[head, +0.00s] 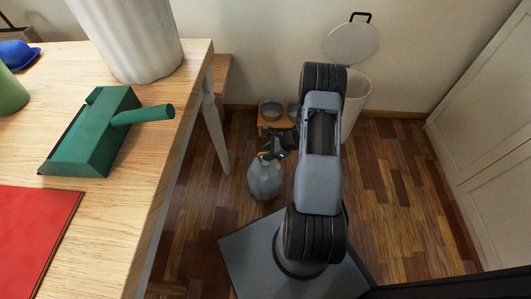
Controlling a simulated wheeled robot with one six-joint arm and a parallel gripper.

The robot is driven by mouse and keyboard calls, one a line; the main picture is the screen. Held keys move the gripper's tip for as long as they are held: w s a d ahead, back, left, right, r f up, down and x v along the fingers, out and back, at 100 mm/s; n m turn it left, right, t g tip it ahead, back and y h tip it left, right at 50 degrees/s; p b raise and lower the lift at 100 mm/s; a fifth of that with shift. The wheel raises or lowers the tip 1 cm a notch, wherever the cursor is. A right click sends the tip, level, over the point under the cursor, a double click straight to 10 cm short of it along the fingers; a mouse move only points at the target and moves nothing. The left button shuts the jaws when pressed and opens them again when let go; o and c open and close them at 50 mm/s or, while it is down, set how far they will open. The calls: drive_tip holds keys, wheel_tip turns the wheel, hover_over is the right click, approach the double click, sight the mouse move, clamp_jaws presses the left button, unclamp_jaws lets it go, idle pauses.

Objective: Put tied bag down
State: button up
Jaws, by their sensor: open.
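The tied bag (265,181) is a small grey, rounded bag with a gathered neck. It appears to rest on the wooden floor, to the right of the table leg. My gripper (268,156) is at the bag's neck, just above its body. Its jaws are open, though small and dark in this view. A little yellow shows at the neck. I cannot tell whether a finger still touches the bag. My arm stands to the right of the bag and hides part of the floor behind it.
A wooden table (150,205) fills the left, with a green dustpan (90,135), a red mat (32,235) and a white ribbed pot (130,38). A low wooden stand with bowls (271,109) and a white lidded bin (355,98) stand behind. Floor (395,190) is clear on the right.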

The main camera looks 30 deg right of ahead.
drive_tip(key=p+v, duration=0.3)
drive_tip(key=v, duration=0.7)
drive_tip(key=shift+d+r, duration=0.15)
